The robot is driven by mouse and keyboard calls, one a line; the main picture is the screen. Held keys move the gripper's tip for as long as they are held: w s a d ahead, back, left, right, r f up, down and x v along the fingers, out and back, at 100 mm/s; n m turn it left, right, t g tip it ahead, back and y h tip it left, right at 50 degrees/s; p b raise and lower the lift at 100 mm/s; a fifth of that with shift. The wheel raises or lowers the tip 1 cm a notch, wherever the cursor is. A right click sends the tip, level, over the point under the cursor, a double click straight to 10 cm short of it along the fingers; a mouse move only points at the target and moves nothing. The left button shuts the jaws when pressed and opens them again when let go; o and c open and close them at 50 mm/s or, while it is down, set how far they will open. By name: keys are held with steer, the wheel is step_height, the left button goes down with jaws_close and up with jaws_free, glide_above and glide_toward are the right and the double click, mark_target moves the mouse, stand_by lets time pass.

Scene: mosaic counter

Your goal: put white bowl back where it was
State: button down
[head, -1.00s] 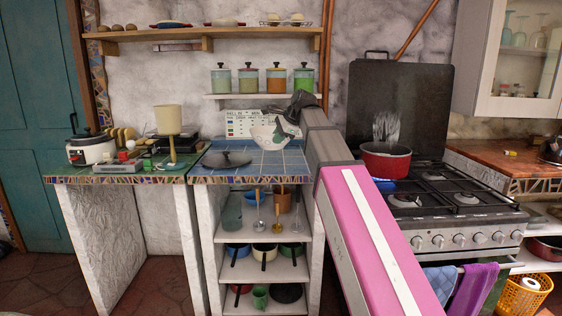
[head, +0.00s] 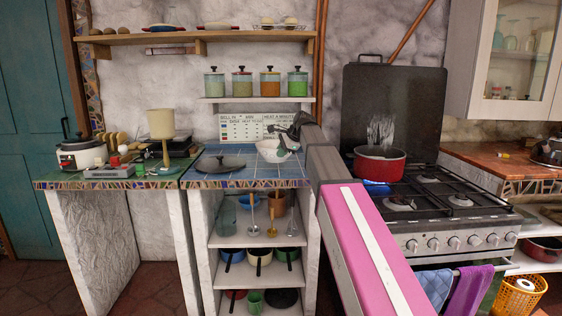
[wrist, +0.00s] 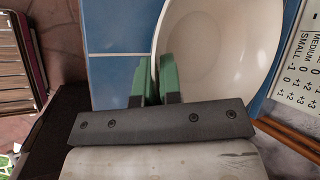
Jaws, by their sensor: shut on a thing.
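The white bowl (head: 276,150) is at the back right of the blue-tiled counter (head: 238,175), against or very near the tiles; I cannot tell if it touches them. It looks roughly level. My gripper (head: 288,138) is at the bowl's right rear side, partly hidden by my own arm. In the wrist view the bowl (wrist: 222,55) fills the upper middle, and the green fingers of my gripper (wrist: 154,80) are closed on its rim, one finger inside and one outside.
A dark pan lid (head: 220,162) lies on the counter's left. A printed chart (head: 250,127) stands against the wall behind. A red pot (head: 378,163) sits on the stove to the right. Free blue tiles lie in front of the bowl.

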step_height(320, 180, down, 4)
steer(key=shift+r, duration=0.25)
steer(key=c, duration=1.3)
jaws_free()
steer(key=v, duration=1.2)
steer(key=shift+r, duration=0.1)
